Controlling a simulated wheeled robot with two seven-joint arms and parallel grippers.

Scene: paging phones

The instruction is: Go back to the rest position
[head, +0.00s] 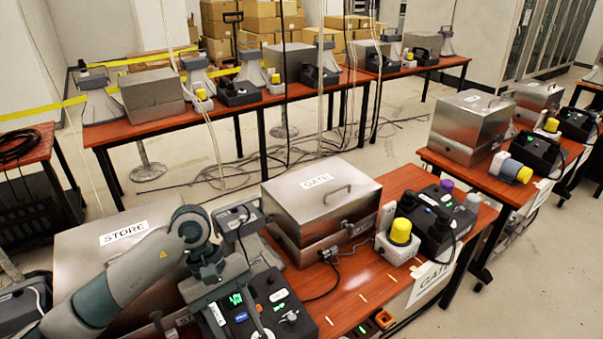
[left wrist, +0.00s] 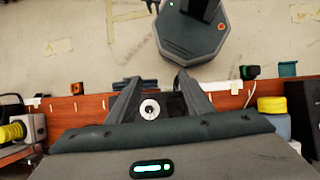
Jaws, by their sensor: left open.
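My left gripper (head: 213,316) is above the front table, over the left part of a black paging phone unit (head: 270,308) with a green lit display. In the left wrist view the two fingers of the left gripper (left wrist: 158,82) stand apart. A round white piece with a dark centre (left wrist: 150,109) shows between them; I cannot tell that anything is held. My right gripper is not in view.
A metal box marked STORE (head: 115,250) is behind my left arm. A metal box marked GATE (head: 320,205), a yellow-capped beacon (head: 400,232) and another black phone unit (head: 436,222) stand to the right. More tables with similar sets stand behind. Cables hang and lie on the floor.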

